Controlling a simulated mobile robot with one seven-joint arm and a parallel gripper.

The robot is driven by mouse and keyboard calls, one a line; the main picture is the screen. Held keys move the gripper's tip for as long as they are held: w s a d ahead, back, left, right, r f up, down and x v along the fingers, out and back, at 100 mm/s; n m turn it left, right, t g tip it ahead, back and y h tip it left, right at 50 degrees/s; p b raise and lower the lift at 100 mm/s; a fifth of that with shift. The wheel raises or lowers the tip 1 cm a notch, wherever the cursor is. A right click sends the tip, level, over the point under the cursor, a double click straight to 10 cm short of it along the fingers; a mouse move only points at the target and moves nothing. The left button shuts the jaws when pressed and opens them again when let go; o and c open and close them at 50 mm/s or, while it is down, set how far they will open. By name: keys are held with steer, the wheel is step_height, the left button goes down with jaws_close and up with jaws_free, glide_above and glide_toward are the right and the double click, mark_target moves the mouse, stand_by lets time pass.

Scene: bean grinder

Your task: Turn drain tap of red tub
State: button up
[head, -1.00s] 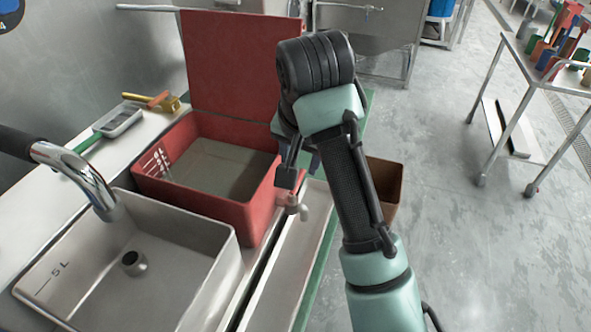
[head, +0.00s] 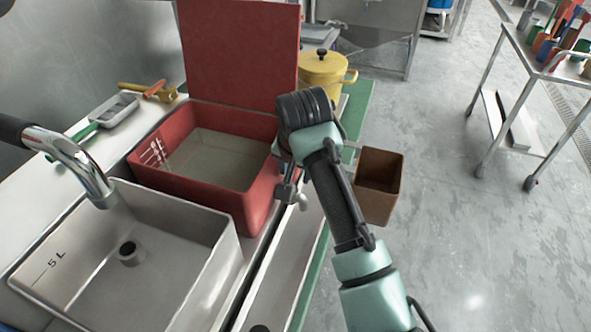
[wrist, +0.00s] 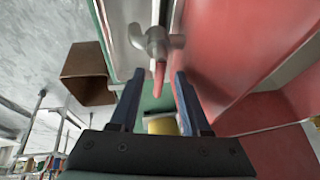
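The red tub (head: 243,200) holds murky water and stands beside the sink, its red lid raised at the back. Its metal drain tap (head: 301,200) sticks out of the tub's right side, low down, partly hidden by my gripper (head: 286,190). In the wrist view the tap (wrist: 154,40) is at the top centre, with a red lever (wrist: 160,76) pointing toward me. My gripper (wrist: 158,88) is open, its two dark blue fingers on either side of the lever's end. I cannot tell whether either finger touches the lever.
A metal sink (head: 190,228) with a faucet (head: 70,160) is at left. A yellow pot (head: 325,72) stands behind my arm. A brown open box (head: 375,205) is right of my arm. A metal trolley (head: 545,72) stands far right; the floor between is clear.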

jaws_close()
stand_by(1.3)
